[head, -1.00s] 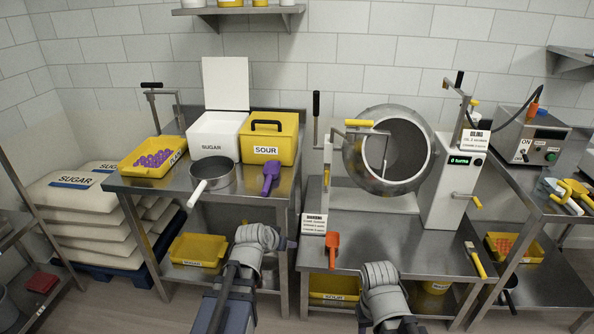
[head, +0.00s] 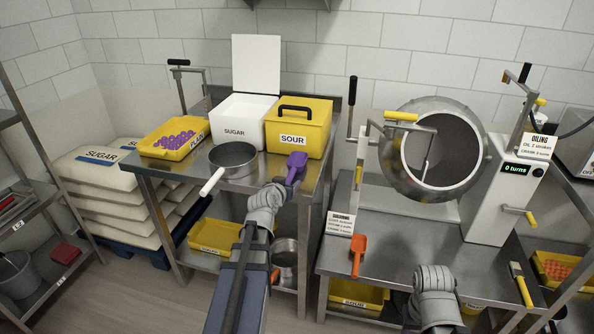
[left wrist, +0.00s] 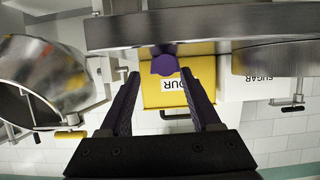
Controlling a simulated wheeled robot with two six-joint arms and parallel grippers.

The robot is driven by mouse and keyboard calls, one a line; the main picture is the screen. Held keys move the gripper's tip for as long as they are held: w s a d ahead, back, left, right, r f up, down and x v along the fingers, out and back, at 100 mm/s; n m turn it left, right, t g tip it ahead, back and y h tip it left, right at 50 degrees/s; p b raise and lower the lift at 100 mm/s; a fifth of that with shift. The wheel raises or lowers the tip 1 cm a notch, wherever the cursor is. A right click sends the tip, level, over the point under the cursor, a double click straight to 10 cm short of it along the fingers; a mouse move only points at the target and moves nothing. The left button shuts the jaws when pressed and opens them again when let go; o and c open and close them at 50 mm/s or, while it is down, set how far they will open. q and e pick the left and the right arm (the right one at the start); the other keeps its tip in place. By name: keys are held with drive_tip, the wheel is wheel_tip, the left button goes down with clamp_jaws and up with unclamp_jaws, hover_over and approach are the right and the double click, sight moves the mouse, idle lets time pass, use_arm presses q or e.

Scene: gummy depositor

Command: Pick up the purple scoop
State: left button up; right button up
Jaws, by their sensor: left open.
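The purple scoop (head: 295,168) rests at the front right of the left steel table (head: 257,178), in front of the yellow SOUR box (head: 314,124). My left gripper (head: 281,184) is just in front of the scoop, low at the table's front edge; it is small and partly hidden by my wrist in the head view. In the left wrist view my left gripper (left wrist: 160,78) is open and empty. The scoop (left wrist: 164,64) shows between and beyond its fingertips, partly cut off by the table edge. My right arm is at the bottom of the head view; its gripper is not visible.
A steel pan (head: 233,159) with a white handle stands left of the scoop. Behind are a yellow tray of purple pieces (head: 157,152) and a white SUGAR bin (head: 227,112). An orange scoop (head: 357,256) lies on the right table beside the drum machine (head: 432,150).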

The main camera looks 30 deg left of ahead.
sight(289, 176)
use_arm(q)
drive_tip(key=shift+a+b+x, duration=0.2)
drive_tip(key=shift+b+x, duration=0.3)
drive_tip(key=shift+x, duration=0.85)
drive_tip(key=shift+a+b+x, duration=0.15)
drive_tip(key=shift+b+x, duration=0.3)
drive_tip(key=shift+x, duration=0.9)
drive_tip(key=shift+s+r, duration=0.1)
drive_tip(key=shift+c, duration=0.2)
clamp_jaws()
